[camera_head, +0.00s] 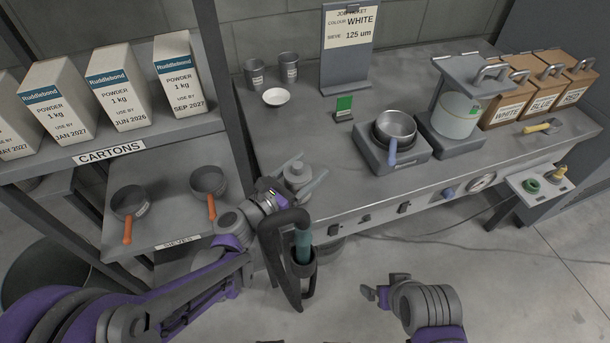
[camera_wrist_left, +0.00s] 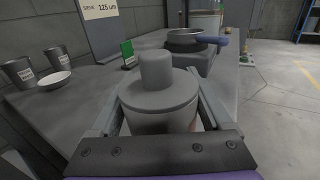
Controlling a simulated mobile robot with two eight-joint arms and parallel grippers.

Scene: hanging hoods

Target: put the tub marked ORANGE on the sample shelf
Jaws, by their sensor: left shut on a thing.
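My left gripper (camera_head: 298,178) is shut on a grey round lidded thing with a knob on top (camera_head: 297,171), at the front left edge of the bench. In the left wrist view the lidded thing (camera_wrist_left: 158,98) stands upright between the two fingers. Its side is mostly hidden and I read no marking on it. No tub marked ORANGE can be read, and no shelf is labelled as the sample shelf. My right gripper (camera_head: 384,291) is low in front of the bench, apart from everything; its jaw opening is unclear.
The bench (camera_head: 340,200) carries two cups, a white dish (camera_head: 276,96), a job ticket stand (camera_head: 346,50), a blue-handled pan (camera_head: 396,128) and boxes (camera_head: 505,105) marked WHITE, BLUE and RED. A rack (camera_head: 150,140) with cartons and orange-handled sieves stands left. The bench's front middle is clear.

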